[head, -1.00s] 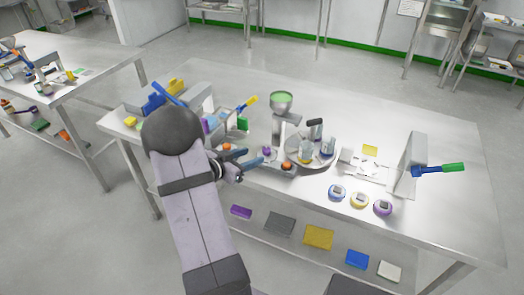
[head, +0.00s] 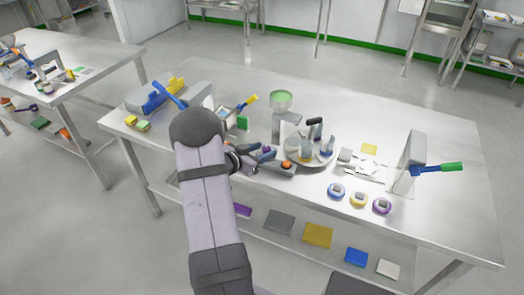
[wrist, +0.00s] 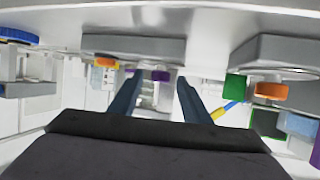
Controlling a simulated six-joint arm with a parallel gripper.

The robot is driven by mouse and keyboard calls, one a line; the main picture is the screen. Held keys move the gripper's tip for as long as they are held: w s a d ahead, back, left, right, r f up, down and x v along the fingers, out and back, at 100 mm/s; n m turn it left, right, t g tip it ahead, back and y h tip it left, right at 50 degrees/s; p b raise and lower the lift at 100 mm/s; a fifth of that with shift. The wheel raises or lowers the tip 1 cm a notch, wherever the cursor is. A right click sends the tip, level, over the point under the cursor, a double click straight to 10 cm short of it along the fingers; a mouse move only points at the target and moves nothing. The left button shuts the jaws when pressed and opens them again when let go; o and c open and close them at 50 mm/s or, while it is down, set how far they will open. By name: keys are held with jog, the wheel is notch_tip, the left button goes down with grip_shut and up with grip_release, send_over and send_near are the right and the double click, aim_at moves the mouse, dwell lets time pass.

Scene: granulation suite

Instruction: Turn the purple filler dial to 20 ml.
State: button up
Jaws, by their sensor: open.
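The small purple dial (head: 267,149) is on the front of the grey filler, beneath the hopper of green material (head: 281,98). In the head view it is partly covered by my fingers. In the wrist view the purple dial (wrist: 160,75) shows between the tips of my two dark blue fingers. My gripper (head: 269,152) is open, with a finger on each side of the dial; it also shows in the wrist view (wrist: 158,82). I cannot tell whether either finger touches it. The dial's setting is not readable.
An orange knob (head: 287,166) is beside the dial on the filler's base. A round tray (head: 323,160) with bottles stands to the right.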

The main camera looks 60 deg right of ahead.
jog(key=shift+c, duration=0.5)
jog(key=c, duration=0.9)
jog(key=shift+c, duration=0.2)
